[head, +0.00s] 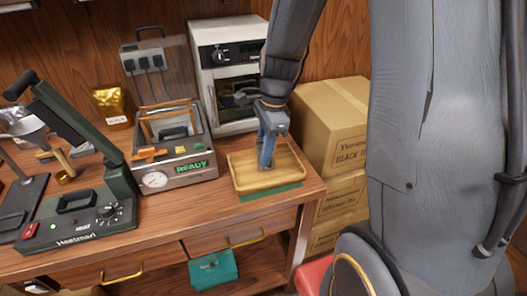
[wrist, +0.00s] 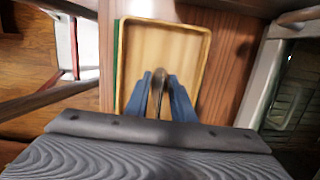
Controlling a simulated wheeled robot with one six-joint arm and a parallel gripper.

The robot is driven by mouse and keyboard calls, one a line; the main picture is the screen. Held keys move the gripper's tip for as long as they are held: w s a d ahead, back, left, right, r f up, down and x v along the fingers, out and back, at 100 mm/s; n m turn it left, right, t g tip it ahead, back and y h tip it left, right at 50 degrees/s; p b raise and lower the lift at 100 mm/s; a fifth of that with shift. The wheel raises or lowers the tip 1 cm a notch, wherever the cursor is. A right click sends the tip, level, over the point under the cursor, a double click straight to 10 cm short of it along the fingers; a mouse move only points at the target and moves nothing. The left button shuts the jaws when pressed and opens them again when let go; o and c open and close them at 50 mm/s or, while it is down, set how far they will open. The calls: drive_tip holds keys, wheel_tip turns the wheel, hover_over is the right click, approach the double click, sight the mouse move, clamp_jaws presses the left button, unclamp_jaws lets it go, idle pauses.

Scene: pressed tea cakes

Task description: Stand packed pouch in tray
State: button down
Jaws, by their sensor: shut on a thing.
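The wooden tray (head: 240,184) lies at the right end of the bench, on a green mat. My gripper (head: 266,160) points down into the tray, near its middle. In the wrist view my gripper (wrist: 158,88) is shut on a narrow, dark brownish thing (wrist: 158,76), which looks like the packed pouch seen edge-on. The fingers hide most of it, and I cannot tell whether its bottom touches the tray floor. The tray floor around it is bare; the tray's rim also shows in the wrist view (wrist: 165,21).
A vacuum sealer (head: 180,174) with a READY display stands left of the tray. A white oven (head: 222,60) is behind. Cardboard boxes (head: 322,120) are stacked to the right. A gold pouch (head: 112,105) stands at the back left. A heat sealer (head: 80,222) is at the front left.

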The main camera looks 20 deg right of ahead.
drive_tip(key=c, duration=1.5)
unclamp_jaws()
drive_tip(key=shift+f, duration=0.1)
drive_tip(key=r, duration=0.4)
drive_tip(key=d+r+b, duration=0.1)
drive_tip(key=r, duration=0.3)
drive_tip(key=r+b, duration=0.1)
drive_tip(key=r, duration=0.3)
drive_tip(key=shift+d+r, duration=0.1)
drive_tip(key=shift+d, duration=0.3)
